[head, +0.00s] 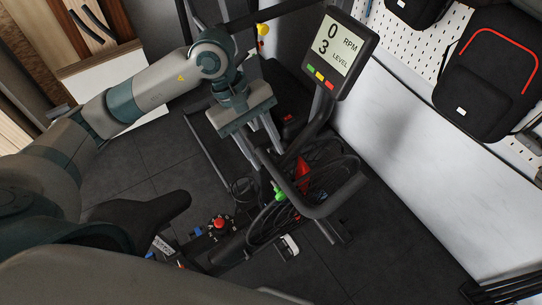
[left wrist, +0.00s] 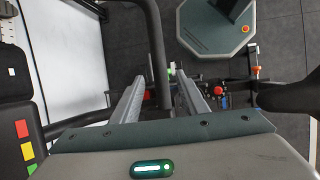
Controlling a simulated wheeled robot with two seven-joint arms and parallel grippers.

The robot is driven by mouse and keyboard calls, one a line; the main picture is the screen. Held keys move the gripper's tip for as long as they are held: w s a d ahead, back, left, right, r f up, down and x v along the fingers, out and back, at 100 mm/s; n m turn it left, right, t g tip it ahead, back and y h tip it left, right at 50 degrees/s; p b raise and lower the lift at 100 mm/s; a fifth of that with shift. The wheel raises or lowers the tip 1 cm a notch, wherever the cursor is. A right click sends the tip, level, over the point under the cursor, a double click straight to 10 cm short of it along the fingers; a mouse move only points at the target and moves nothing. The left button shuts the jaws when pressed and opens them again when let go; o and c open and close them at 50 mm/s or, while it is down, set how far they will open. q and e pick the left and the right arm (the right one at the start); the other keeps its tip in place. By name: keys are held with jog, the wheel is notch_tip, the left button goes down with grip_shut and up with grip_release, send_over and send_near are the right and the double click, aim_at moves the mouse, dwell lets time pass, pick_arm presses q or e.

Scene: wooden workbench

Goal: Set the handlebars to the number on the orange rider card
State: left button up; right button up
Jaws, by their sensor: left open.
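The black handlebars (head: 322,208) of an exercise bike curve forward below its console (head: 338,52), whose screen reads 0 RPM and level 3. My left gripper (head: 265,157) is open and points down just left of the handlebars. In the left wrist view a black bar (left wrist: 158,45) of the handlebars passes between the open fingers (left wrist: 161,76); I cannot tell whether they touch it. A red knob (head: 220,222) sits low on the frame, also in the left wrist view (left wrist: 218,91). I cannot make out an orange rider card or its number. My right gripper is not in view.
The black saddle (head: 150,212) is at the lower left. Dark cables (head: 268,225) hang around the bike frame under the handlebars. A black backpack (head: 488,75) hangs on the pegboard (head: 412,45) at right. Dark tiled floor (head: 330,270) is partly clear.

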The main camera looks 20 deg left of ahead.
aim_at(273, 166)
pick_arm(q)
jog(key=shift+p+x, duration=0.5)
jog(key=shift+x, duration=1.6)
grip_shut()
notch_tip(273, 166, up, 10)
jog(key=shift+w, duration=0.15)
